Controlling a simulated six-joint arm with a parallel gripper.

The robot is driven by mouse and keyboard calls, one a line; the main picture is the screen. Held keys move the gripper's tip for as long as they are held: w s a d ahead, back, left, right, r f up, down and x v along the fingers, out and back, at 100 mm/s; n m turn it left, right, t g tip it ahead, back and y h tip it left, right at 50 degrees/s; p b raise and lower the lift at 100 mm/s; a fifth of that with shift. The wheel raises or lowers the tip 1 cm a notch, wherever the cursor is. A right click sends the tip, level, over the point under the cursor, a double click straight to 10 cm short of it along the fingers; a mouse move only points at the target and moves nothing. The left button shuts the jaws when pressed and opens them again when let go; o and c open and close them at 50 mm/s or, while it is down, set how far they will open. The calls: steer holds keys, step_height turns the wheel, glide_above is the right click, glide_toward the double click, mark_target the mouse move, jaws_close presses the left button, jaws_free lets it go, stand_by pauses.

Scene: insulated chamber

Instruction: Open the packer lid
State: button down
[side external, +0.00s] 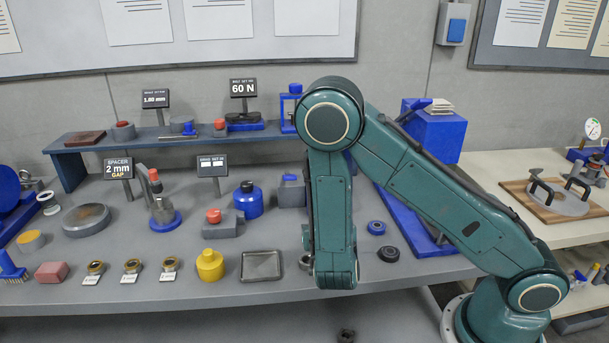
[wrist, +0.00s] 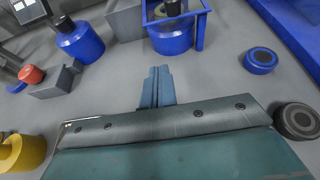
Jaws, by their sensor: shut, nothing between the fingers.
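My gripper (wrist: 157,72) shows in the wrist view with its two blue-grey fingers together and nothing between them. It is over the grey bench, just in front of a blue round unit (wrist: 173,40) with a blue upright frame and a dark top. This unit may be the packer, but no label confirms it and its top is cut off by the picture edge. I cannot make out a separate lid. A clear gap shows between fingertips and unit in the picture, though depth is uncertain. In the side view my arm hides the unit and the fingers.
A blue bottle (side external: 248,200), a grey block with a red knob (side external: 215,222) and a yellow bottle (side external: 209,265) stand left of my arm. A metal tray (side external: 262,265) lies near the front edge. A blue ring (side external: 376,227) and a dark ring (side external: 388,253) lie to the right.

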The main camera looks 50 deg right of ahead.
steer(key=r, duration=0.1)
steer(key=s+a+r, duration=0.1)
steer(key=r, duration=0.1)
steer(key=shift+s+a+t+h, duration=0.15)
steer(key=shift+t+h, duration=0.15)
steer(key=shift+x, duration=5)
